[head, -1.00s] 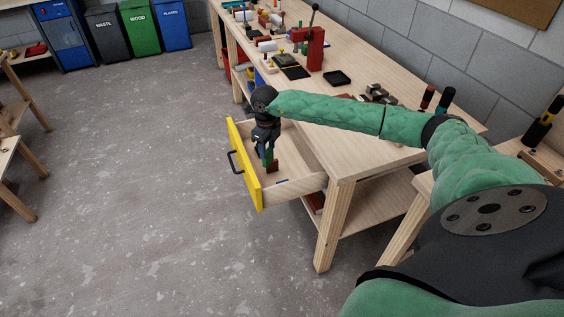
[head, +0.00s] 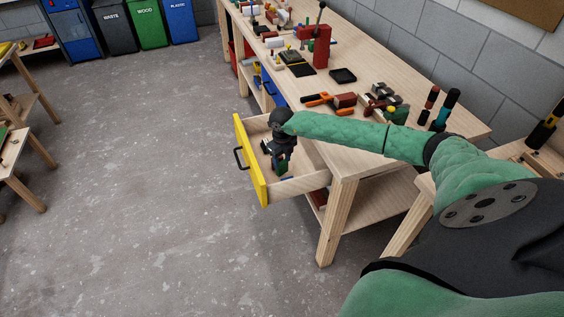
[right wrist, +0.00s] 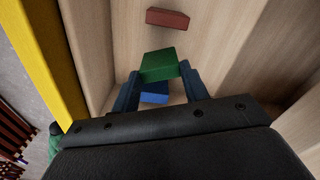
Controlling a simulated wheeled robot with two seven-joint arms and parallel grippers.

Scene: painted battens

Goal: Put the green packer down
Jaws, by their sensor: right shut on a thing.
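The green packer (right wrist: 158,65) is a small green block between the two fingers of my right gripper (right wrist: 160,88) in the right wrist view. The gripper is shut on it, inside the open drawer with the yellow front (head: 250,160). In the head view my right gripper (head: 281,163) points down into this drawer and mostly hides the packer. A blue block (right wrist: 155,93) shows just past the packer, between the fingers. I cannot tell whether the packer touches it or the drawer floor. My left gripper is in neither view.
A red-brown block (right wrist: 167,18) lies on the drawer floor, apart from the packer. Bare floor shows around it. The drawer's walls stand close on both sides of the gripper. The workbench (head: 400,151) above holds tools, a red press (head: 321,46) and a black tray (head: 343,76).

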